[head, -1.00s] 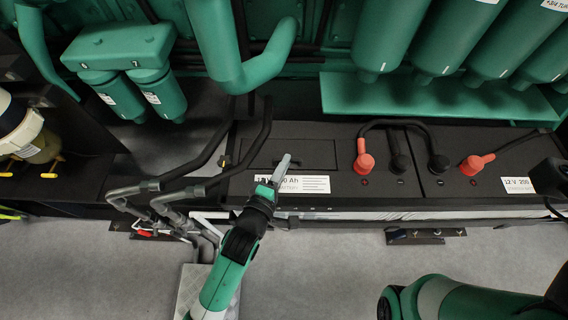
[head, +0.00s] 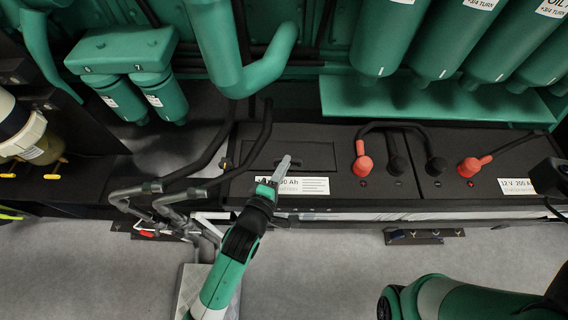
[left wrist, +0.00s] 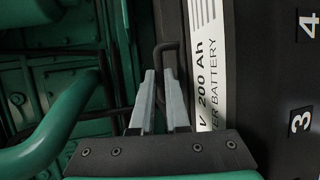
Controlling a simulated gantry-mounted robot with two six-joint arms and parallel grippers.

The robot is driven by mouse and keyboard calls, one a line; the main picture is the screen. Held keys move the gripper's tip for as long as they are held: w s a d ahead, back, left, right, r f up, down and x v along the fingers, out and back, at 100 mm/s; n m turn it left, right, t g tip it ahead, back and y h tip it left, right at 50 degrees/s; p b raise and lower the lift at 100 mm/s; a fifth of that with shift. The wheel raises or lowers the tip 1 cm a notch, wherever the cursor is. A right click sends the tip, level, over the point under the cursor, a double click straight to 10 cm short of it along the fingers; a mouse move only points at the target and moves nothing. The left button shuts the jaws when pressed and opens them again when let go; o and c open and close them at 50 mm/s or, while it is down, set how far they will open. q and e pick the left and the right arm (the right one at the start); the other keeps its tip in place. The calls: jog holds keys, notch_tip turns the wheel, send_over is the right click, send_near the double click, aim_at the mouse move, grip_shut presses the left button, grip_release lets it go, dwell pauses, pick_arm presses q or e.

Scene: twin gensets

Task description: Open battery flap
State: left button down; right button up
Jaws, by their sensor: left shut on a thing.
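The battery flap (head: 318,154) is a dark rectangular panel in the top of the black battery box, left of the red terminals. It looks closed and flat in the head view. My left gripper (head: 283,163) reaches over its front left part, just above the white "200 Ah" label (head: 302,186). In the left wrist view, my left gripper (left wrist: 161,73) has its two grey fingers close together at a thin dark bar handle (left wrist: 166,46), and it is shut on this handle. The fingers hide part of the handle.
Red terminals (head: 363,164) and black cables stand right of the flap. Green cylinders (head: 388,40) and a thick green pipe (head: 245,75) hang behind. Grey bent pipes (head: 165,197) stand close on the left. The grey floor in front is mostly open.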

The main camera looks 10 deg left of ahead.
pick_arm(q)
jog(key=shift+w+a+r+n+g+p, duration=0.25)
jog(key=shift+r+p, duration=0.35)
jog(key=shift+p, duration=0.65)
jog(key=shift+w+d+r+g+p, duration=0.2)
jog(key=shift+r+g+p, duration=0.35)
jog(key=shift+p, duration=0.7)
jog(key=shift+w+a+r+n+g+p, duration=0.15)
jog(key=shift+w+r+g+p, duration=0.15)
jog(key=shift+r+p, duration=0.65)
jog(key=shift+w+p, duration=0.4)
jog(key=shift+p, duration=0.35)
jog(key=shift+w+a+r+p, duration=0.15)
jog(key=shift+w+r+p, duration=0.3)
jog(key=shift+w+r, duration=0.25)
jog(key=shift+w, duration=0.1)
jog(key=c, duration=1.2)
grip_release()
jog(key=shift+f, duration=0.1)
jog(key=p+v, duration=0.5)
jog(key=v, duration=0.6)
jog(key=shift+s+p, duration=0.3)
jog(key=shift+s, duration=0.05)
